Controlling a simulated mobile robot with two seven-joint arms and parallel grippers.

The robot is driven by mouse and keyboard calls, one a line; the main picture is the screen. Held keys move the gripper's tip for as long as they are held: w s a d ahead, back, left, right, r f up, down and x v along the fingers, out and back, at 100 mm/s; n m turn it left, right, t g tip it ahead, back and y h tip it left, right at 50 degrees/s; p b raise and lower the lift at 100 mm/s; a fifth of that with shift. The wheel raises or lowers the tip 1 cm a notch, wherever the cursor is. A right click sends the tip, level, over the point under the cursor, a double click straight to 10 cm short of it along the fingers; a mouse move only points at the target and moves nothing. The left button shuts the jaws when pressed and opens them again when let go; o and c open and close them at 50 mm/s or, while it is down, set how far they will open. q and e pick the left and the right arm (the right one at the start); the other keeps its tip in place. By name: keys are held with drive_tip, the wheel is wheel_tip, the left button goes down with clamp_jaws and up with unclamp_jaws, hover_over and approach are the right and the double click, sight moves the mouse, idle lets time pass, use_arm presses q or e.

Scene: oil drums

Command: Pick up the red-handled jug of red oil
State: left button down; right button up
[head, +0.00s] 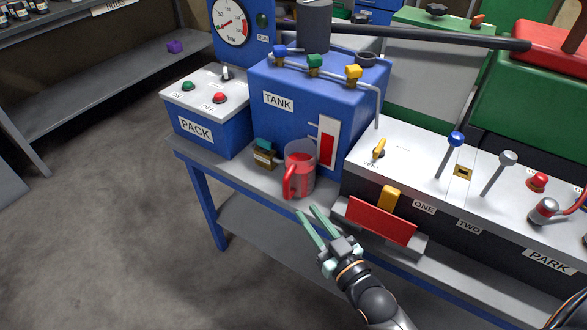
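The jug (302,172) is a clear cup with red oil in it and a red handle on its front left side. It stands upright on the grey bench top in front of the blue tank. My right gripper (309,211) is just in front of and below the jug in the picture, its two green fingers apart and pointing toward the jug. Nothing is between the fingers, and a small gap shows between the fingertips and the jug. My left gripper is not in view.
The lever console (440,180) with a red plate (380,221) is to the right. The bench's front left corner is clear.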

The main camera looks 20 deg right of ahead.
sight(288, 185)
drive_tip(key=w, duration=0.4)
drive_tip(key=w+a, duration=0.1)
drive_tip(key=w, duration=0.1)
drive_tip(key=shift+w, duration=0.15)
drive_tip(key=shift+w+a+r+b, duration=0.1)
drive_tip(key=shift+w+a+b, duration=0.1)
drive_tip(key=shift+w, duration=1.1)
drive_tip(key=shift+w+a+r+b, duration=0.1)
drive_tip(key=shift+w+a+b, duration=0.1)
drive_tip(key=shift+w, duration=1.05)
clamp_jaws()
drive_tip(key=shift+r, duration=0.1)
